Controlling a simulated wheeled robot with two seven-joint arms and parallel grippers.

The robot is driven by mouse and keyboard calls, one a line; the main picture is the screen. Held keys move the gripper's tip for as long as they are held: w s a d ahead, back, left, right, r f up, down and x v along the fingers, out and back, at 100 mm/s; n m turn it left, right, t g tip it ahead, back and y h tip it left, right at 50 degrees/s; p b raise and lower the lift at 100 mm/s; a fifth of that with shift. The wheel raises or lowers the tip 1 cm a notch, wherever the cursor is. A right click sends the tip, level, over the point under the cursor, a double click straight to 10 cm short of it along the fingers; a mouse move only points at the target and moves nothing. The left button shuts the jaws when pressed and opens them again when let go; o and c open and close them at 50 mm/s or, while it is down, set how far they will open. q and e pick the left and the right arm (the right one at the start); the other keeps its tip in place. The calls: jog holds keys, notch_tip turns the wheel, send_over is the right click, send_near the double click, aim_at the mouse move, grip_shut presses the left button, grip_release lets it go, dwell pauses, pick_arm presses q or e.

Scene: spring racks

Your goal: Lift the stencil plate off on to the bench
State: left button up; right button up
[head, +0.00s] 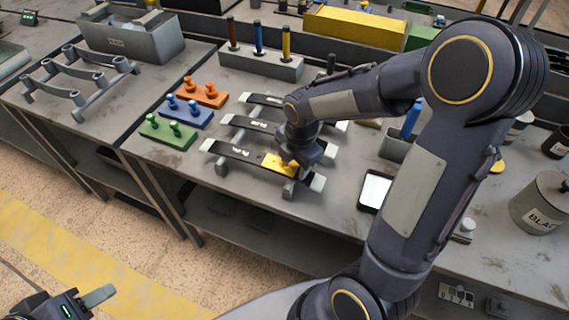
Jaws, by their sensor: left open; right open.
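A yellow plate (272,160), which looks like the stencil plate, lies on the nearest of several dark bars with pale ends (232,151). The bar carries white lettering to the left of the plate. My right gripper (289,166) is directly over the plate, pointing down; it is open and hides the plate's middle and right part. I cannot tell whether its fingers touch the plate. My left gripper (98,298) is at the bottom left, open and empty, over the floor and away from the bench (330,222).
Green (168,132), blue (185,111) and orange (204,92) plates with knobs lie left of the bars. A block with coloured rods (262,65) stands behind. A tablet-like device (375,190) lies to the right. An empty grey rack (82,82) stands on the left bench.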

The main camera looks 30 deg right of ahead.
jog(key=c, duration=0.9)
jog(key=shift+c, duration=0.2)
